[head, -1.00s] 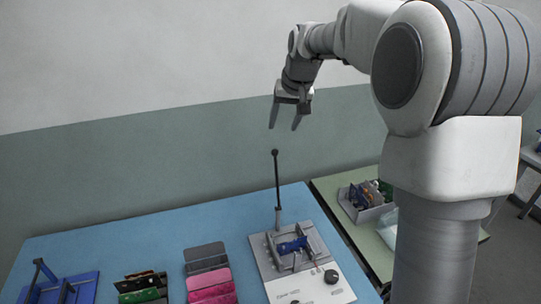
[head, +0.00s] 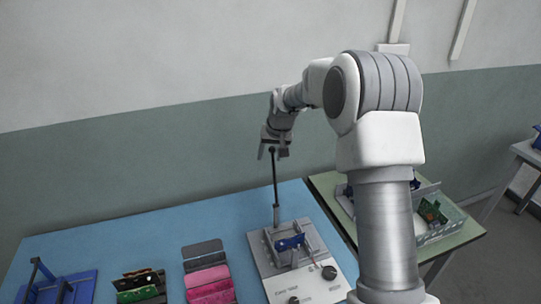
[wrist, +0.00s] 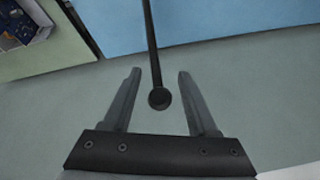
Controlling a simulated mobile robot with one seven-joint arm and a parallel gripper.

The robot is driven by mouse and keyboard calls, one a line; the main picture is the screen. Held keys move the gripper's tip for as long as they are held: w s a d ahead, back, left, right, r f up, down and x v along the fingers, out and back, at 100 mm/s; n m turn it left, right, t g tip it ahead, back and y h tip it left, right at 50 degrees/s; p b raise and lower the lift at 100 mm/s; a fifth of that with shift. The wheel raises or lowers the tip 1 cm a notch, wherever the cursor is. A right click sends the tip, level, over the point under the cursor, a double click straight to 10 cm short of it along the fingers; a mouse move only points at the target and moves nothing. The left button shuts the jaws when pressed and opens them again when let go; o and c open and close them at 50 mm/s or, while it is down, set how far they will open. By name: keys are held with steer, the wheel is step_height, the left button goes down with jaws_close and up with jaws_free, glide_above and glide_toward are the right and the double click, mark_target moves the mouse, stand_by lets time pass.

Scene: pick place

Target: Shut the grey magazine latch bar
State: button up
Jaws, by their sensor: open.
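The latch bar (head: 276,188) is a thin dark rod with a round black knob and a grey lower sleeve. My gripper (head: 271,155) is open at the top of the bar, pointing down. In the wrist view the knob (wrist: 159,98) lies between the two spread fingers of my gripper (wrist: 160,72), with a gap on each side. No contact shows.
On the blue table (head: 150,232) stand a blue fixture (head: 62,290) with an upright handle, a rack of boards (head: 140,285) and a pink rack (head: 208,280). A green side table (head: 330,190) at right carries a clear bin (head: 440,222). Table space behind the racks is free.

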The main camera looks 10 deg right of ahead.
steer(key=shift+w+f, duration=0.1)
steer(key=shift+f, duration=0.1)
jaws_close()
stand_by(1.4)
